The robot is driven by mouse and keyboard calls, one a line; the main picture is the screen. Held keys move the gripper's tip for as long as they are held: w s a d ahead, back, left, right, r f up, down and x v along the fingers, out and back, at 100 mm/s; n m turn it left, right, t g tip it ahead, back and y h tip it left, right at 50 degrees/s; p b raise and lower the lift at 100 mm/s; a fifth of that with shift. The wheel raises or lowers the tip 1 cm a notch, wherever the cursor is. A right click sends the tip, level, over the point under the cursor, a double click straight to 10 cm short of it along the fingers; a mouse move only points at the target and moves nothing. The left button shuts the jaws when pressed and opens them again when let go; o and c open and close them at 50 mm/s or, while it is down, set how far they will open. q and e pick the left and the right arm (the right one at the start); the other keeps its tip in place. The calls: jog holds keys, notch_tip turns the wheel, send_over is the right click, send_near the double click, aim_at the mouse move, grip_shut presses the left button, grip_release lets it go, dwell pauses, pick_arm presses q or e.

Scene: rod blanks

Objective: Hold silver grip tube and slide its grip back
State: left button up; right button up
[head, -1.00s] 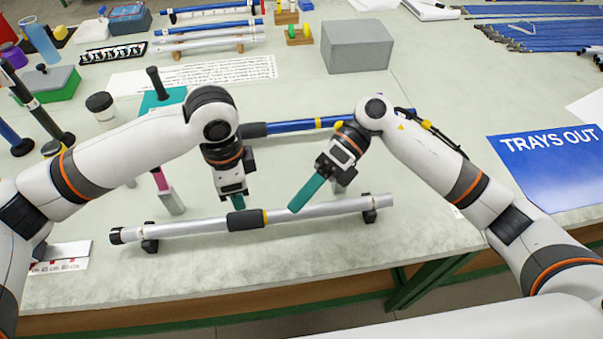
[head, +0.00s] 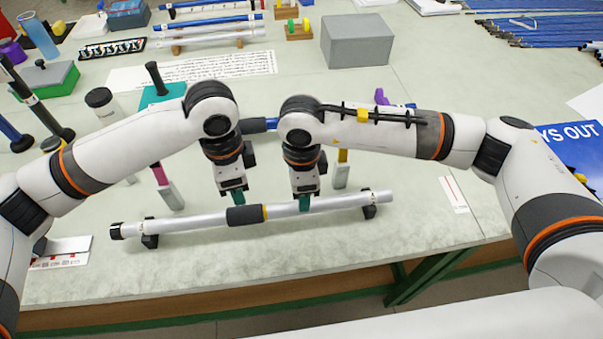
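The silver tube (head: 190,222) lies level across two black rests, a left rest (head: 150,240) and a right rest (head: 369,211). Its black grip (head: 245,215) sits near the tube's middle, with a yellow band at the grip's right edge. A black cap is on the tube's left end. My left gripper (head: 237,197) points down, its teal fingers just behind and above the black grip. My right gripper (head: 304,203) points down, its teal fingers at the bare tube right of the grip. Each gripper shows side-on, so the gap between its fingers is hidden.
A blue tube with a black grip (head: 256,125) lies behind, partly hidden by my arms. A grey block (head: 357,40) stands farther back. A blue sign (head: 575,150) is at the right, partly covered by my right arm. The table front is clear.

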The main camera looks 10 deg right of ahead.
notch_tip(320, 180, down, 6)
jog(key=shift+f, duration=0.1)
dwell(0.4)
